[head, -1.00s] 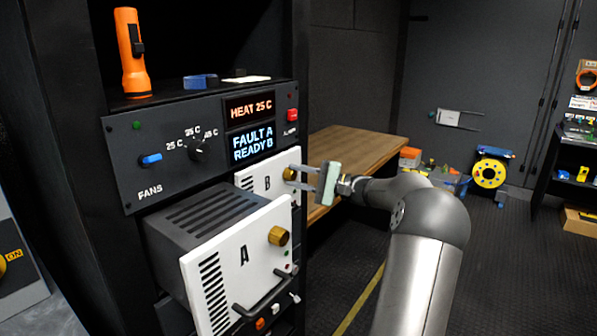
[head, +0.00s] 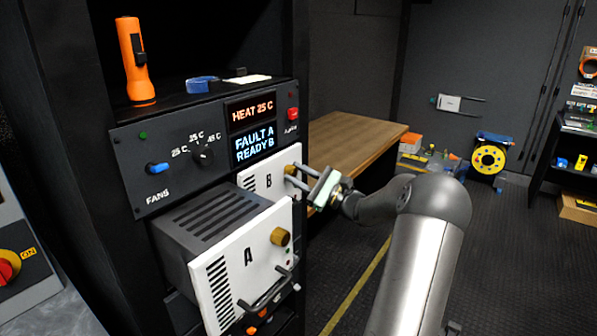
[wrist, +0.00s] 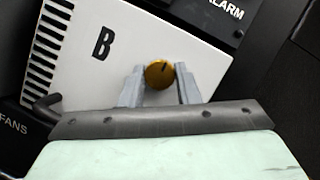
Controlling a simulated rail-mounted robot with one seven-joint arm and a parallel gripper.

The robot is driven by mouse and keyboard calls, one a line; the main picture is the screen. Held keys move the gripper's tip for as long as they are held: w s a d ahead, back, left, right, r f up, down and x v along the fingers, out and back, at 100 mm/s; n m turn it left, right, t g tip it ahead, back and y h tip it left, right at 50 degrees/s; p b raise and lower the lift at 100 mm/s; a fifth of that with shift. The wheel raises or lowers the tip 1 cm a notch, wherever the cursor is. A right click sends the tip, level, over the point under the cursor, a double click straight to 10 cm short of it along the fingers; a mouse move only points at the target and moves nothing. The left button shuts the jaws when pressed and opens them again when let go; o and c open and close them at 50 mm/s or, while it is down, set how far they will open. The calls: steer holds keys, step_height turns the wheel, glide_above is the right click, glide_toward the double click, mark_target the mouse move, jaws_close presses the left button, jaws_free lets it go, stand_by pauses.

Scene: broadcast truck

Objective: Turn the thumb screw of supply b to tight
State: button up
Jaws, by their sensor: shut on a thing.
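Supply B (head: 257,183) has a white front marked B and sits in the rack behind and to the right of supply A. Its brass thumb screw (wrist: 159,73) shows between my fingers in the wrist view, with a dark mark pointing up and right. In the head view the screw (head: 290,171) is partly covered by my fingers. My gripper (head: 293,177) is shut on the screw, reaching in from the right, and its fingers (wrist: 159,80) lie on either side of the knob. My wrist is rolled relative to the panel.
Supply A (head: 248,262) stands pulled out of the rack, with a brass screw and a black handle. The panel above reads "FAULT A READY B". A wooden table (head: 350,146) is behind.

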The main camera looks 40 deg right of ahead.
stand_by(0.4)
steer(key=o, duration=1)
steer(key=b+v, duration=0.2)
steer(key=v, duration=1.5)
steer(key=shift+s+f, duration=0.15)
steer(key=shift+f, duration=0.1)
